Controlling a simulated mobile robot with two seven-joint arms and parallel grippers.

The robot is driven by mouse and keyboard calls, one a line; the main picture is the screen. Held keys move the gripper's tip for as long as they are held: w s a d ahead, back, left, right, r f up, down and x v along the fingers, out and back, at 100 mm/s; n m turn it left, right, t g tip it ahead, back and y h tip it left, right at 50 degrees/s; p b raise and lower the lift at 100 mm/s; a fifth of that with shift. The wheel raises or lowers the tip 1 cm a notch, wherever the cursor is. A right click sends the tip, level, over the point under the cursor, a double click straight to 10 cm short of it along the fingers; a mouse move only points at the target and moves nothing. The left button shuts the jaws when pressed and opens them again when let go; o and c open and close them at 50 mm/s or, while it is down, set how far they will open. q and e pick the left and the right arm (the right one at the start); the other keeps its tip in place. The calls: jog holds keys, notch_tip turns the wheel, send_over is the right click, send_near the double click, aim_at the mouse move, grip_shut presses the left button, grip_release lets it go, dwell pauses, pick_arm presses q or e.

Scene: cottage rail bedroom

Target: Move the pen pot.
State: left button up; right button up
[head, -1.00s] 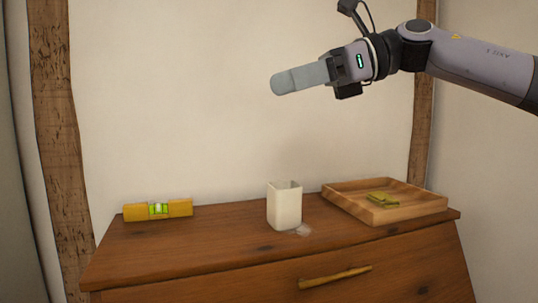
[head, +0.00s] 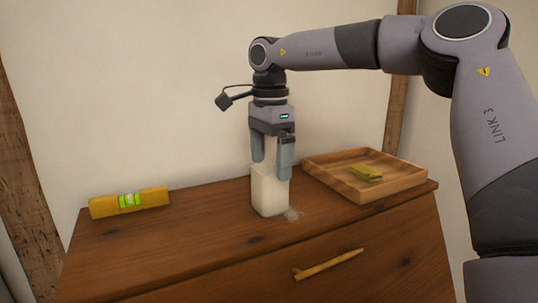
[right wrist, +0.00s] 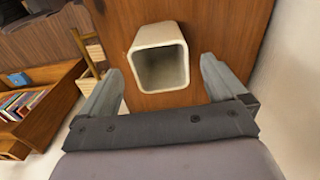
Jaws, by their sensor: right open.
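The pen pot (head: 269,194) is a cream, square, open-topped pot standing upright on the wooden dresser top. My right gripper (head: 272,172) points down over it, open, with its fingers at the level of the pot's upper part, one on each side in the head view. In the right wrist view the pot (right wrist: 158,56) shows its hollow inside, which looks empty, and lies a little beyond the two fingertips (right wrist: 158,75). I cannot tell whether a finger touches it. My left gripper is not in view.
A wooden tray (head: 408,172) with a small yellow-green item (head: 366,173) stands right of the pot. A yellow spirit level (head: 129,202) lies at the left back. A pale smudge (head: 293,214) is beside the pot's base. The dresser top (head: 190,232) between level and pot is clear.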

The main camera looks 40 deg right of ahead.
aim_at(270, 188)
jog(key=shift+f, duration=3.5)
jog(key=c, duration=1.2)
